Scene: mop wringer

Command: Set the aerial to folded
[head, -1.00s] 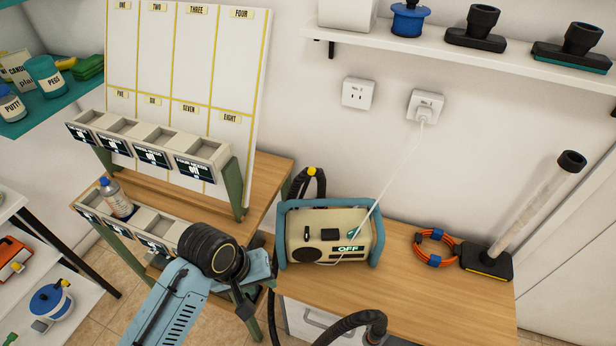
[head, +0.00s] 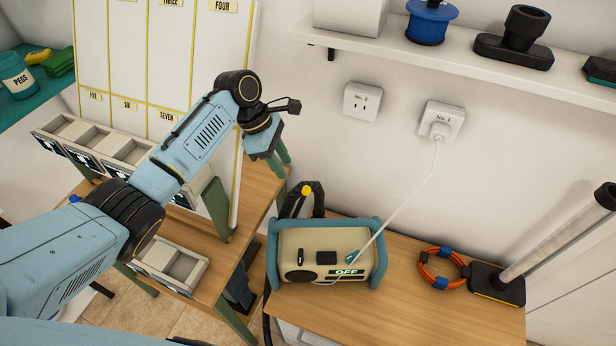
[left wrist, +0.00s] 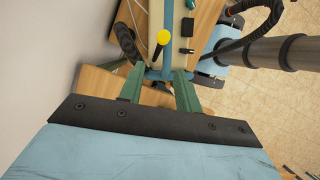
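A beige radio (head: 310,246) with teal end frames stands on the wooden bench, its display reading OFF. A yellow tip (head: 306,190), seemingly the aerial's, stands up at its back left, before a black loop. In the left wrist view the yellow tip (left wrist: 163,37) tops a short dark stem, seen nearly end-on from above, beside the radio's teal frame (left wrist: 168,25). My left gripper (head: 279,160) is above and behind the radio's left end. Its green fingers (left wrist: 159,90) are apart and empty, with the yellow tip beyond them. My right gripper is out of view.
A white cable runs from the wall socket (head: 440,122) down across the radio's front. An orange cable coil (head: 437,268) and a floor-tool with tube (head: 497,285) lie to the right. The labelled board (head: 150,70) and bins are close behind my left arm.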

